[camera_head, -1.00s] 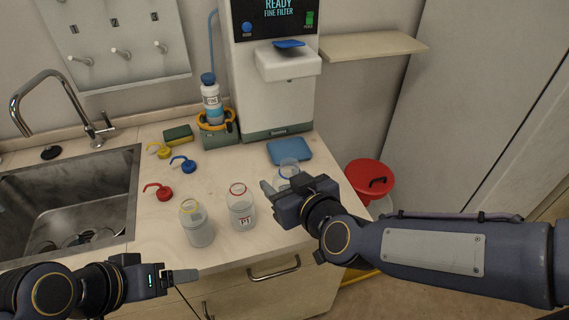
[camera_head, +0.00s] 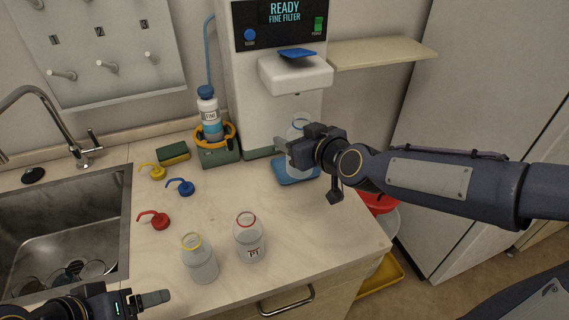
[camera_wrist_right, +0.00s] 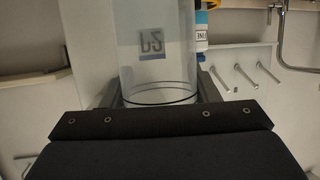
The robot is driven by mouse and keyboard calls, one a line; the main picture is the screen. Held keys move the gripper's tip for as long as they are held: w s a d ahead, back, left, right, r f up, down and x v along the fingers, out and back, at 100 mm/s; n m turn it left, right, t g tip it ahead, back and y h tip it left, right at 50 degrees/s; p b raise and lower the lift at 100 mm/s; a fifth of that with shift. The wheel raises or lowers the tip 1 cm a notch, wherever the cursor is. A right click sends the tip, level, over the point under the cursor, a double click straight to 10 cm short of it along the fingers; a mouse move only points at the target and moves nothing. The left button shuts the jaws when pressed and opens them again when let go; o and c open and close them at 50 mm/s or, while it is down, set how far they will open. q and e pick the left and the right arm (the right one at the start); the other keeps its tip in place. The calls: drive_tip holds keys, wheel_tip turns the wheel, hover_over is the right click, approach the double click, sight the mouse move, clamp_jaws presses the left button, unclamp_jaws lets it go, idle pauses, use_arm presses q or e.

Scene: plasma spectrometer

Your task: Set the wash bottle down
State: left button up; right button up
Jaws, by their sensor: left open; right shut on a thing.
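My left gripper (camera_head: 155,298) is open and empty at the lower left, near the counter's front edge.
A clear bottle with a yellow ring (camera_head: 200,260) and one with a red ring (camera_head: 249,240) stand at the counter front. Yellow (camera_head: 153,171), blue (camera_head: 181,187) and red (camera_head: 156,220) nozzle caps lie near the sink (camera_head: 65,235). A labelled bottle (camera_head: 209,118) stands in a green holder.

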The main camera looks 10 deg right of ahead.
drive_tip(key=w+f, duration=0.4)
drive_tip(key=w+d+f+p, duration=0.1)
drive_tip(key=w+f, duration=0.3)
drive_tip(key=w, duration=0.1)
drive_tip(key=w+f, duration=0.5)
drive_tip(key=shift+d+p, duration=0.4)
drive_tip(key=shift+f+b, duration=0.2)
drive_tip(key=shift+b, duration=0.1)
drive_tip(key=o, duration=1.2)
